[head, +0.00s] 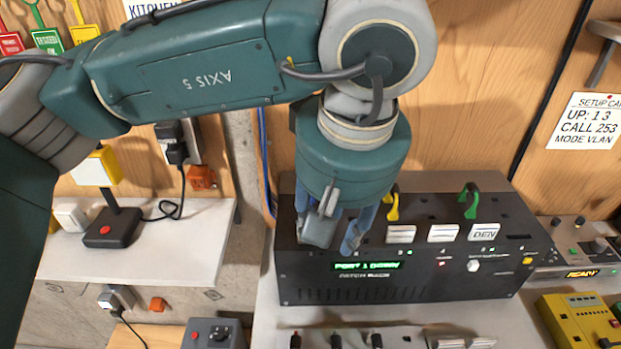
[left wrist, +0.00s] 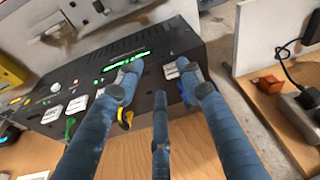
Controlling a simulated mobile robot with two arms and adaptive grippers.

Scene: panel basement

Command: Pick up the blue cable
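A thin blue cable (head: 265,150) runs down the wood wall just left of the black patch panel (head: 400,281) in the head view. Its lower end is hidden behind the panel. My left gripper (head: 334,240) points down over the left part of the panel. Its blue-grey fingers are spread and nothing shows held between them. In the left wrist view the fingers (left wrist: 160,82) straddle the panel's front edge, next to a white label (left wrist: 171,70). My right gripper is in neither view.
A yellow cable loop (head: 392,205) and a green one (head: 469,200) stand up from the panel, right of my gripper. A yellow box (head: 575,318) is at the lower right.

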